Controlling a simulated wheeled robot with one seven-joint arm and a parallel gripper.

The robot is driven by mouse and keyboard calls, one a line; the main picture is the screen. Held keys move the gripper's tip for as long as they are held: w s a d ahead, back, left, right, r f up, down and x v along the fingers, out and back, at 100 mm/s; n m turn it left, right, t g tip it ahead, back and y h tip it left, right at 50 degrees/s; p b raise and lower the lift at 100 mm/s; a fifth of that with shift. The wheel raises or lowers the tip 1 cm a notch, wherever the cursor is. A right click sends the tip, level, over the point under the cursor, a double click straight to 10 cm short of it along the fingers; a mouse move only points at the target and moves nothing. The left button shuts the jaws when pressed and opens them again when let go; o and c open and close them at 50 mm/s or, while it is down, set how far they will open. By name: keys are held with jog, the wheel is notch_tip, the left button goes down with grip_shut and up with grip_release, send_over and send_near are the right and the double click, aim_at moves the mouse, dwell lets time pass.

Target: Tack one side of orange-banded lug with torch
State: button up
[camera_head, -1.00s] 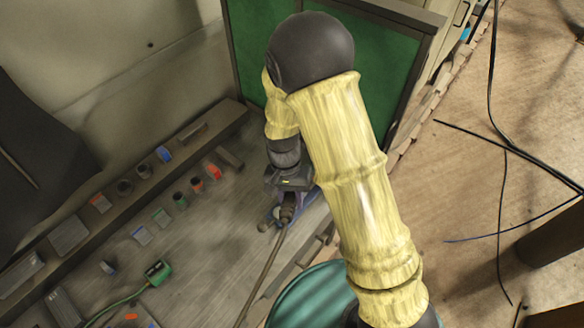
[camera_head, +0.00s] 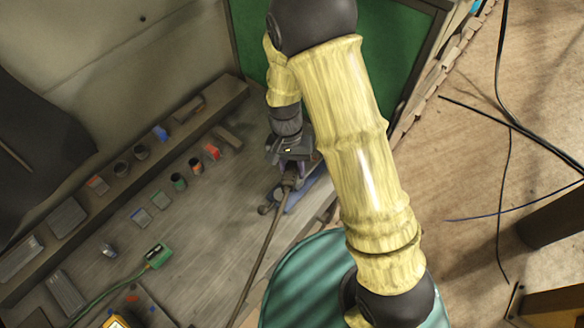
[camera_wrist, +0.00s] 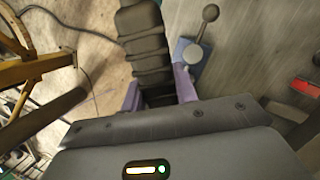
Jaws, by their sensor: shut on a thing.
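My gripper (camera_wrist: 155,98) has purple fingers and is shut on the black ribbed handle of the torch (camera_wrist: 143,35). In the head view the torch (camera_head: 289,180) hangs below my gripper (camera_head: 289,166), its brown hose trailing down the picture; its tip is not visible. A blue-purple stand with a ball-ended lever (camera_wrist: 194,54) is close beside the torch. On the bench, a small cup with an orange band (camera_head: 195,166) stands beside a green-banded one (camera_head: 178,181). I cannot tell which is the lug.
A dark rail (camera_head: 120,190) with several parts runs along the bench's back. A green clamp (camera_head: 158,256) with a cable lies at the front. A green screen (camera_head: 385,65) stands behind my arm. The bench middle (camera_head: 215,225) is clear. Black cables lie on the floor at right.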

jog(key=shift+d+f+b, duration=0.25)
jog(key=shift+f+b, duration=0.25)
jog(key=shift+f, duration=0.25)
jog(key=shift+w+d+f+b, duration=0.15)
jog(key=shift+w+f+b, duration=0.05)
jog(key=shift+f+b, duration=0.6)
jog(key=shift+w+d+f+b, duration=0.1)
jog(key=shift+w+f+b, duration=0.1)
jog(key=shift+f+b, duration=0.55)
jog(key=shift+w+d+f, duration=0.1)
jog(key=shift+w+f, duration=0.05)
jog(key=shift+f, duration=0.55)
jog(key=shift+r, duration=0.1)
dwell(1.1)
jog(key=shift+s+a+r+p, duration=0.15)
jog(key=shift+s+r+p, duration=0.05)
jog(key=shift+r+p, duration=1.15)
jog(key=shift+s+a+r+p, duration=0.2)
jog(key=shift+r+p, duration=0.85)
jog(key=shift+r, duration=0.5)
jog(key=shift+s+a+r+p, duration=0.1)
jog(key=shift+s+r+p, duration=0.1)
jog(key=shift+r+p, duration=1.15)
jog(key=shift+r, duration=0.1)
